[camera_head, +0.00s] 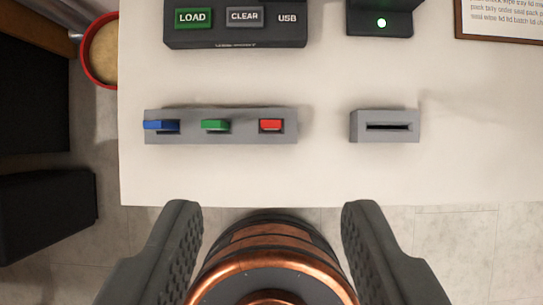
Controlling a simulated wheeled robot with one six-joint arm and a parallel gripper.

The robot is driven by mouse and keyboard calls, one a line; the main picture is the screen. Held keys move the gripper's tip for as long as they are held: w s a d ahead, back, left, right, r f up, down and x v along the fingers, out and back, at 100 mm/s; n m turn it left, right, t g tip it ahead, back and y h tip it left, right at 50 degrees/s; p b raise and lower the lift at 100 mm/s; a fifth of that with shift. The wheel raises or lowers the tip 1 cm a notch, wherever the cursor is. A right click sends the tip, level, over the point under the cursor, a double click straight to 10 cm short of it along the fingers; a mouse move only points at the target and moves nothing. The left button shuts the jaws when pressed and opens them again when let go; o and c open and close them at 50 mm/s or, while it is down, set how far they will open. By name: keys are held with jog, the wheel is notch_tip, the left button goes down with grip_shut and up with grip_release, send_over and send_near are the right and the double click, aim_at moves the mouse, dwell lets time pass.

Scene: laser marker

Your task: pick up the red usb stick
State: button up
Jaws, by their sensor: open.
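The red usb stick (271,125) stands in the right slot of a grey holder (190,137) on the white table. A green stick (215,125) is in the middle slot and a blue stick (161,125) in the left slot. My gripper (272,215) is open and empty, its two dark ridged fingers wide apart. It is below the holder in the picture, near the table's front edge. The red stick lies above the space between the fingers, apart from both.
A grey block with a dark slot (386,135) sits right of the holder. Behind are a dark panel with LOAD, CLEAR and USB labels (236,35), a dark device with a green light (380,22) and a framed sheet (500,37). The table (330,175) is clear in front.

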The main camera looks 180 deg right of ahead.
jog(key=w+f+g, duration=0.5)
jog(key=w, duration=0.1)
send_over(271, 124)
jog(key=f, duration=1.1)
jog(key=shift+s, duration=0.2)
jog(key=shift+w+f, duration=0.2)
jog(key=shift+f, duration=2.9)
grip_shut()
